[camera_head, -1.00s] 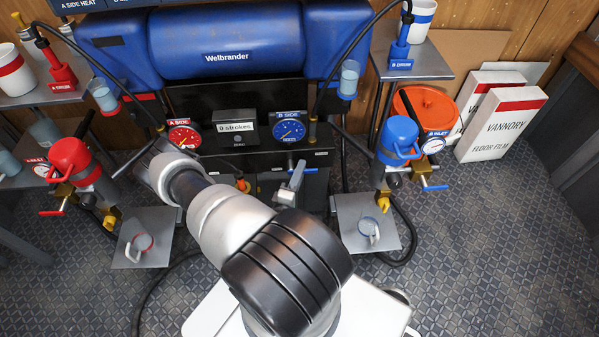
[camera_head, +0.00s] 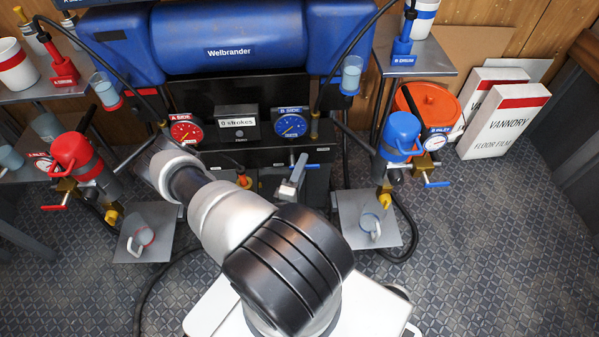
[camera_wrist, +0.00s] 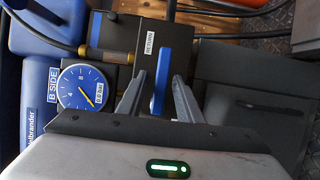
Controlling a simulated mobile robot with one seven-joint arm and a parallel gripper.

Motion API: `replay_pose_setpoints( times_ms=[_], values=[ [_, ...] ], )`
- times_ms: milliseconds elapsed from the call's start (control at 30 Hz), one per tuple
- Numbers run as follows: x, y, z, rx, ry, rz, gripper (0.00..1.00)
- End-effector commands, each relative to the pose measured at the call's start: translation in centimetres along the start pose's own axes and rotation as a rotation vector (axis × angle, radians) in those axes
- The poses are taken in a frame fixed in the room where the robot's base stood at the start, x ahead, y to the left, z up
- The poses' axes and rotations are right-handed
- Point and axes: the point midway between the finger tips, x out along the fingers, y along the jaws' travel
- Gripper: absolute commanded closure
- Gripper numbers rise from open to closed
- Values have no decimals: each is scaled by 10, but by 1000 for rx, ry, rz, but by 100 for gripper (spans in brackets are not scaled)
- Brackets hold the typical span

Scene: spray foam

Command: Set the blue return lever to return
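The blue return lever (camera_wrist: 161,82) is a flat blue bar in the wrist view, below a white RETURN label (camera_wrist: 150,43). My gripper (camera_wrist: 158,88) is open. Its two grey fingers stand on either side of the lever, with a gap showing to each, and no clear contact. In the head view the grey fingers (camera_head: 294,178) show small under the B SIDE gauge (camera_head: 290,125), close to the front of the dark machine panel. Most of my gripper and forearm is hidden there behind my upper arm.
The B SIDE gauge is just left of the lever in the wrist view (camera_wrist: 82,87). A dark box (camera_wrist: 250,85) stands to the right of the fingers. In the head view, a grey tray (camera_head: 345,235) with a clear cup sits lower right. The floor (camera_head: 490,240) at right is clear.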

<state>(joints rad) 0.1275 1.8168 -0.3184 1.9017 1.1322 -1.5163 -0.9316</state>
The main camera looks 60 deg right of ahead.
Motion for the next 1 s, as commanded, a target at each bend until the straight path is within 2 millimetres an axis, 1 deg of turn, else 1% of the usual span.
replay_pose_setpoints(
  times_ms=[67, 167, 267, 600, 700, 833, 900, 1000],
  values=[
    [-5, 0, 0, 0, 1, -1, 67],
    [-18, -1, -1, -1, 2, -3, 67],
    [-38, -1, -1, -1, 4, -3, 67],
    [-122, 0, 0, -3, 4, -2, 67],
    [-142, 0, 0, -2, 4, -2, 67],
    [-161, 0, 0, -1, 1, -1, 67],
    [-167, 0, 0, -1, 0, -1, 67],
    [-172, 0, 0, -1, 0, 0, 67]
  ],
)
